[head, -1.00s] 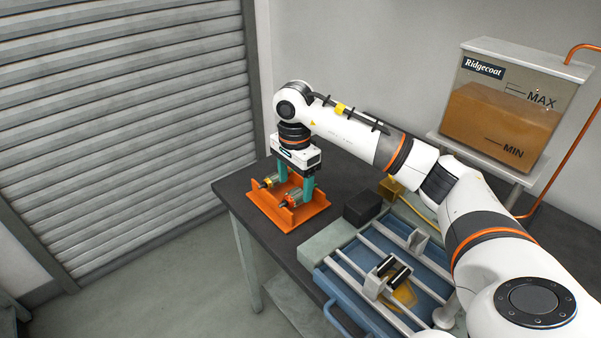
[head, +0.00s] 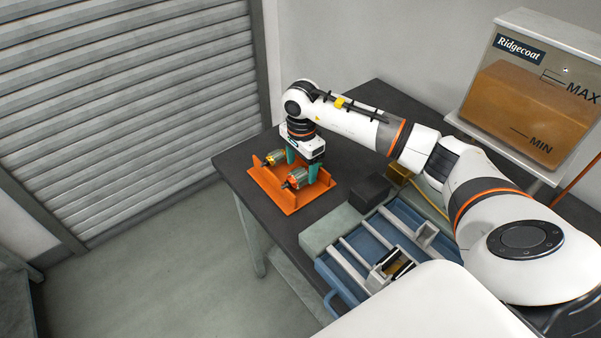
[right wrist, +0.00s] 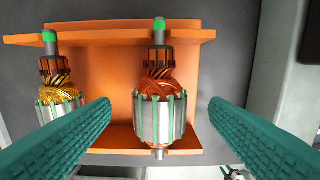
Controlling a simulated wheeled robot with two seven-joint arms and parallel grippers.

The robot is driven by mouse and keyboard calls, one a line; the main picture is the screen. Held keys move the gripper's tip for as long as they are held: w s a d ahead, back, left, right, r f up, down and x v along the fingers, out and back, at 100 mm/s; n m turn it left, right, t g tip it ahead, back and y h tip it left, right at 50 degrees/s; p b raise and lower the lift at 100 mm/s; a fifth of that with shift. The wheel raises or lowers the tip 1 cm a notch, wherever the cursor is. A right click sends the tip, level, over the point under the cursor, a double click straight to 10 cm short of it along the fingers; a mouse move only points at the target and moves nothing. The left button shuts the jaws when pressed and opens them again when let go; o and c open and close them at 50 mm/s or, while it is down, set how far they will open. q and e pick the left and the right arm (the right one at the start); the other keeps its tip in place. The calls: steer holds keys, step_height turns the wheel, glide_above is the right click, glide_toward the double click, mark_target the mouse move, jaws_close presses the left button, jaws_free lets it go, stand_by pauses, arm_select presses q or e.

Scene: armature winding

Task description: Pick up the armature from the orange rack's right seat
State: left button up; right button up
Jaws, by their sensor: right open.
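The orange rack (head: 284,202) stands near the table's left corner and holds two armatures. The armature with red-orange windings (head: 296,180) is in its right seat and also shows in the middle of the right wrist view (right wrist: 160,110). The armature with yellow windings (head: 272,157) is in the left seat, at the left in the right wrist view (right wrist: 58,95). My right gripper (head: 302,167) is over the rack, pointing down. In the right wrist view its teal fingers (right wrist: 160,115) are open on either side of the red-orange armature, with gaps showing. My left gripper is not in view.
A dark block (head: 369,191) and a grey-green block (head: 328,228) stand right of the rack. A blue tray with rails (head: 345,277) lies nearer. A Ridgecoat tank (head: 530,95) stands at the back right. Dark tabletop behind the rack is clear.

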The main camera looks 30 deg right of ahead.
mark_target(300, 170)
steer(key=shift+a+f+p, duration=0.2)
steer(key=shift+f+p, duration=0.1)
steer(key=shift+f, duration=1.3)
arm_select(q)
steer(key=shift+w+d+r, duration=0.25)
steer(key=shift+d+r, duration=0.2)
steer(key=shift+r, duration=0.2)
arm_select(e)
steer(key=shift+c, duration=0.2)
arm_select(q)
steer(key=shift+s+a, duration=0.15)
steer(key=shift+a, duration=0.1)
arm_select(e)
steer(key=c, duration=1.3)
steer(key=shift+o, duration=0.2)
steer(key=shift+r, duration=0.1)
